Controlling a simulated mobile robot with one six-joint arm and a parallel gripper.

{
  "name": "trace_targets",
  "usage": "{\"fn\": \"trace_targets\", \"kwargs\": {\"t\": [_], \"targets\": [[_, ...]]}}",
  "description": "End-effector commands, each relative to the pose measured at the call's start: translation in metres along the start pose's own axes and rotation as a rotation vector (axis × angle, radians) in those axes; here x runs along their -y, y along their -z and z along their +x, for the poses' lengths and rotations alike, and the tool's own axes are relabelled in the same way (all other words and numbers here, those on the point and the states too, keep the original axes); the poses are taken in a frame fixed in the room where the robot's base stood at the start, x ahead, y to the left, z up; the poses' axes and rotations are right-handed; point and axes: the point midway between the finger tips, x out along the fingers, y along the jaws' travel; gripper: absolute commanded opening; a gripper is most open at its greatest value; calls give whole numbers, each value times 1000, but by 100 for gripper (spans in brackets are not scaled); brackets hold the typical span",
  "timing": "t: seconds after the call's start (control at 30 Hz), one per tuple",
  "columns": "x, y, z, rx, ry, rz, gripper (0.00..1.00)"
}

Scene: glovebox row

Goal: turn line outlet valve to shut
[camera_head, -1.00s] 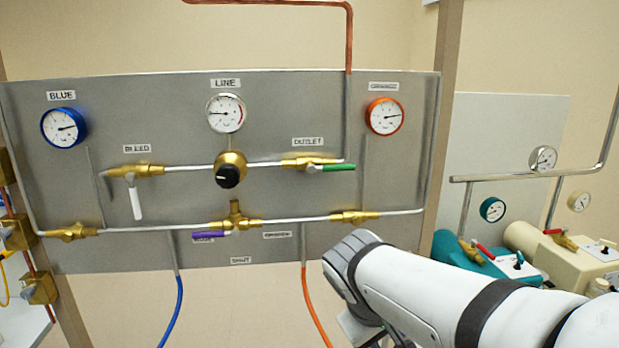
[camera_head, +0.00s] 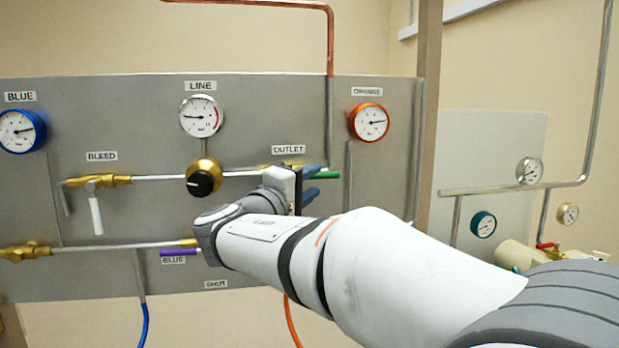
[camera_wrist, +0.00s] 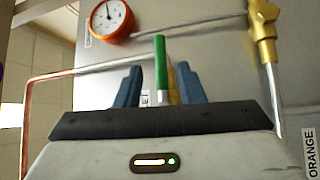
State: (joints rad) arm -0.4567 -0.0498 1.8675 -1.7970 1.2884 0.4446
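The line outlet valve is under the OUTLET label (camera_head: 289,149) on the grey panel. Its green lever (camera_head: 330,174) points right, in line with the horizontal pipe, in the head view. The brass valve body is mostly hidden by my gripper (camera_head: 318,184), which has blue fingers. In the wrist view the green lever (camera_wrist: 160,62) stands between the two spread fingers of my gripper (camera_wrist: 159,68), with a gap on each side. The gripper is open, and I see no contact with the lever.
The black LINE regulator knob (camera_head: 202,183) is left of my gripper. The white bleed lever (camera_head: 96,215) hangs down further left, and a purple lever (camera_head: 178,252) lies below. The orange gauge (camera_head: 369,122) is above right. A vertical pipe (camera_head: 330,120) rises beside the outlet.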

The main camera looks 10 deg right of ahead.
Motion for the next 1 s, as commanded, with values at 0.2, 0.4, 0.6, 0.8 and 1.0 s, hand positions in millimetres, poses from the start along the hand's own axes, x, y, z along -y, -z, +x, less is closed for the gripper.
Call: {"fn": "trace_targets", "kwargs": {"t": [0.2,0.4,0.6,0.8,1.0], "targets": [[0,-2,38,8,0,-3,35],[1,-3,54,9,1,-4,35],[1,-3,55,8,2,-3,35],[1,-3,55,9,1,-3,25],[1,-4,56,9,1,-3,8]]}}
